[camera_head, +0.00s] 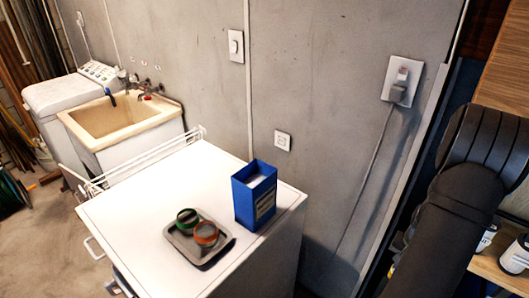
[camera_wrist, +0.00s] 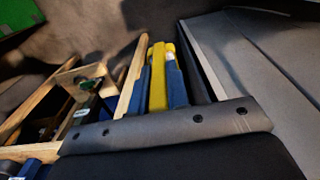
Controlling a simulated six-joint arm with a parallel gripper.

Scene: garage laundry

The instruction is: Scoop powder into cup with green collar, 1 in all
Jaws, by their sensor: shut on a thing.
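The cup with the green collar (camera_head: 187,217) stands on a grey tray (camera_head: 181,241) in the head view, beside a second cup with an orange-red collar (camera_head: 206,235). A tall blue box (camera_head: 254,197) with an open top stands to their right; something pale shows inside it. In the wrist view my gripper (camera_wrist: 158,75) is shut on a yellow bar-like thing (camera_wrist: 157,92), with blue fingers on both sides of it. Its far end is not clear, so I cannot tell whether it is a scoop. The gripper is out of the head view.
The tray and box stand on a white top (camera_head: 135,205) with free room at its left. A sink (camera_head: 120,115) lies behind it. White containers (camera_head: 514,256) stand on a wooden surface at lower right. Wooden rails (camera_wrist: 130,80) lie close to the fingers.

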